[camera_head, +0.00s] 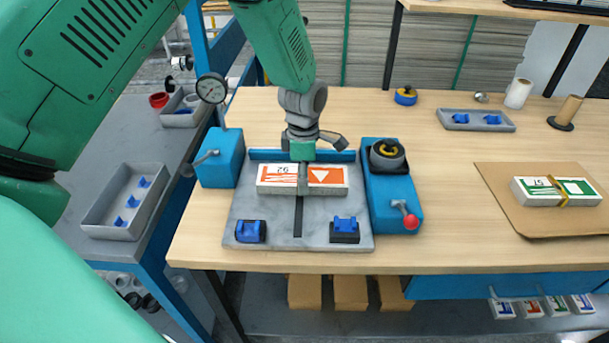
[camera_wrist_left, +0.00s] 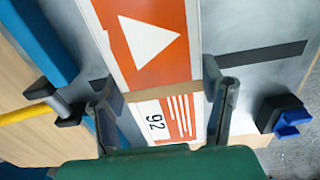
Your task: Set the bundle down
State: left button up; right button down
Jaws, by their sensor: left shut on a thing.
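The bundle (camera_head: 275,180) is a white block with an orange label, a white triangle and the number 92. It lies level over the grey plate (camera_head: 270,215) of the bench fixture, near its blue back bar (camera_head: 265,155). I cannot tell whether it touches the plate. My left gripper (camera_head: 302,187) comes from above and is shut across its middle. In the left wrist view the fingers (camera_wrist_left: 165,105) press on both long sides of the bundle (camera_wrist_left: 150,45). A tan band crosses the bundle between them. My right gripper is not in view.
Blue blocks flank the plate: one at left (camera_head: 220,158) with a dial gauge (camera_head: 211,88), one at right (camera_head: 390,190) with a red-knobbed lever. Small blue clamps (camera_head: 250,231) sit at the plate's front corners. A green-labelled bundle (camera_head: 535,190) lies on a brown mat (camera_head: 520,225).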

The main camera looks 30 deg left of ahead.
pick_arm(q)
jog(key=shift+a, duration=0.1)
jog(key=o, duration=1.2)
jog(key=shift+s+a+f, duration=0.1)
jog(key=shift+a, duration=0.05)
jog(key=shift+o, duration=1.1)
jog(key=shift+a+f, duration=0.1)
jog(key=shift+a, duration=0.1)
jog(key=shift+d+r, duration=0.15)
jog(key=shift+r, duration=0.35)
notch_tip(320, 180, up, 11)
jog(key=p, duration=0.1)
jog(key=shift+r, duration=0.2)
